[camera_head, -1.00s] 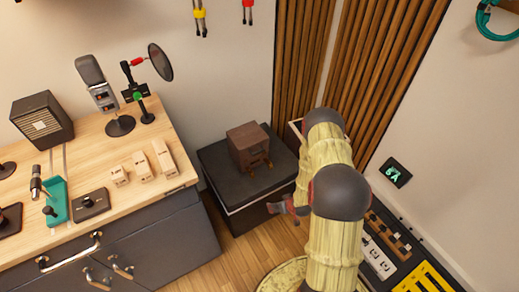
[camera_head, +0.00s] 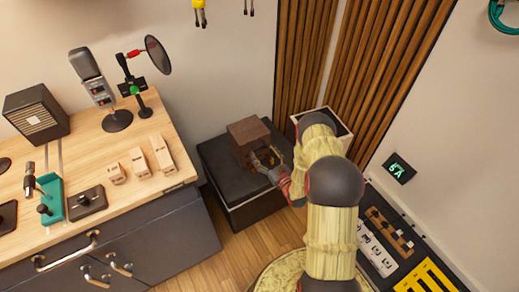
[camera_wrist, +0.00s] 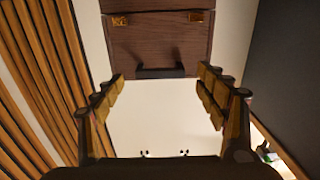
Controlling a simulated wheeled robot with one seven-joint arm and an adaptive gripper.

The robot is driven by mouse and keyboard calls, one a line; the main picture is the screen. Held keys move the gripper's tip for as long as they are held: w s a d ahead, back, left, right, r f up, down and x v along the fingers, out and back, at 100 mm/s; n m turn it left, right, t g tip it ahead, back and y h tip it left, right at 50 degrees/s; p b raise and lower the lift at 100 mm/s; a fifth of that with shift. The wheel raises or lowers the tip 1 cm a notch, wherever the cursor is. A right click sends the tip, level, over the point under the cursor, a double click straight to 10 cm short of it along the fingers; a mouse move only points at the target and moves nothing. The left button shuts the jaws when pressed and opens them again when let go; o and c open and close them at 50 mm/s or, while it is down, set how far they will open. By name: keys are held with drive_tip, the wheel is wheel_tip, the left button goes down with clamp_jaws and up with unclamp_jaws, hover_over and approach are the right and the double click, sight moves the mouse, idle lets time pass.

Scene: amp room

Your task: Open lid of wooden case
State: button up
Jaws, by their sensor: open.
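The wooden case (camera_head: 247,130) is dark brown and stands on a low black box. In the wrist view its brown face (camera_wrist: 160,45) fills the top middle, with two brass fittings (camera_wrist: 119,20) and a dark handle (camera_wrist: 160,72) along its edge. My gripper (camera_head: 262,160) is right in front of the case in the head view and hides part of its front. In the wrist view my gripper (camera_wrist: 160,74) is open, with one finger on each side of the handle. Nothing is held. Whether the fingers touch the case cannot be told. The lid looks closed.
The black box (camera_head: 228,185) carries the case and has bare top around it. A wooden desk (camera_head: 125,190) with microphones and a teal stand is on the left. Slatted wood panels (camera_head: 370,75) are behind. A yellow and black console (camera_head: 425,285) is at lower right.

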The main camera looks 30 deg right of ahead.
sight(260, 148)
drive_tip(key=shift+w+a+b, duration=0.1)
drive_tip(key=shift+w+b, duration=0.4)
drive_tip(key=shift+w, duration=1.5)
drive_tip(key=shift+c, duration=0.2)
drive_tip(key=c, duration=1.6)
drive_tip(key=shift+r, duration=0.1)
drive_tip(key=shift+c, duration=0.2)
